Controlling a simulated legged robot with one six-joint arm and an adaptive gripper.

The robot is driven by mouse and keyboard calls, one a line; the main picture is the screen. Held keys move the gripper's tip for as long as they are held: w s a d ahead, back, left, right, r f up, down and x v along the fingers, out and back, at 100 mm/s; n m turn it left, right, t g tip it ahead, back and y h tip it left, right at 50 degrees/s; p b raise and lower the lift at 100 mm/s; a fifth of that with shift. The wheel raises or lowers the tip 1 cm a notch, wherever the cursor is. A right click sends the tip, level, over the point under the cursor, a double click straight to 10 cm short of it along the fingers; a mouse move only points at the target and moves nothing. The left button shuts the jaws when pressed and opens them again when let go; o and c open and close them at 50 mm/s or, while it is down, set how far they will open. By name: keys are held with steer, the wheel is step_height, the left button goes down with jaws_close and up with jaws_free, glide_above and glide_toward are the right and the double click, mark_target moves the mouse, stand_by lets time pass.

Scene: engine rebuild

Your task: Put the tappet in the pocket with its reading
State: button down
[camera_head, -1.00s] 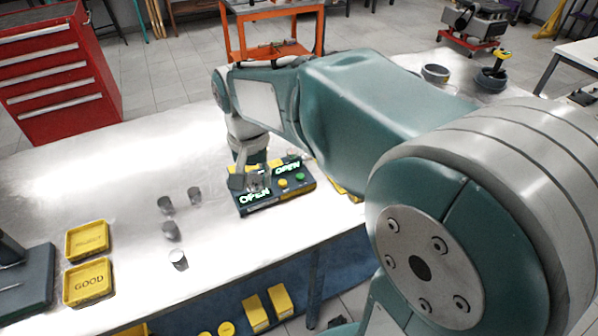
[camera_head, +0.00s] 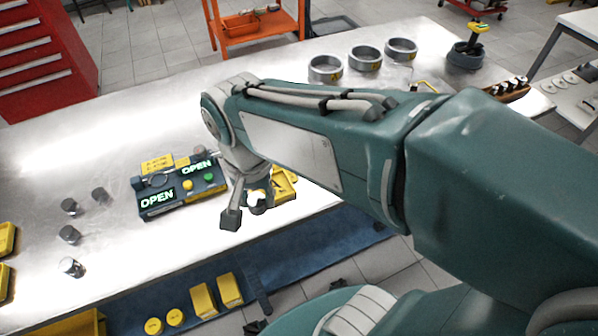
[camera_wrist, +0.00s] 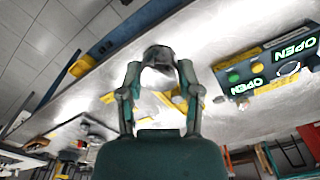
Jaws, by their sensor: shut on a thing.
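My gripper (camera_head: 245,208) is shut on a grey metal tappet (camera_wrist: 157,57), which sits between the fingertips in the wrist view. In the head view the gripper hangs near the table's front edge, right of the gauge box, and the fingers partly hide the tappet. A yellow pocket tray (camera_head: 284,188) lies just behind and right of the gripper, partly covered by it; its label cannot be read. The dark gauge box (camera_head: 182,190) shows two green OPEN readings, with a yellow and a green button.
Yellow trays (camera_head: 6,238) are cut off at the left edge. Three grey rings (camera_head: 365,58) stand at the back right. Bare table (camera_head: 120,130) lies behind the gauge box.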

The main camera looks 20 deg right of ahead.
steer(key=shift+d+f, duration=0.1)
steer(key=shift+d, duration=0.15)
steer(key=w+d+f, duration=0.2)
steer(key=w+f, duration=0.2)
steer(key=w, duration=0.3)
glide_above(274, 187)
steer(key=f, duration=0.3)
steer(key=s+f, duration=0.1)
steer(key=shift+d+f, duration=0.35)
steer(key=shift+w+f, duration=0.25)
steer(key=f, duration=0.2)
steer(key=a+f, duration=0.1)
steer(key=shift+w, duration=0.25)
steer(key=shift+f, duration=0.35)
steer(key=shift+d+f, duration=0.15)
steer(key=shift+d, duration=0.35)
steer(key=shift+c, duration=1.7)
jaws_free()
steer(key=shift+a, duration=0.1)
steer(key=shift+o, duration=0.3)
steer(key=shift+a, duration=0.25)
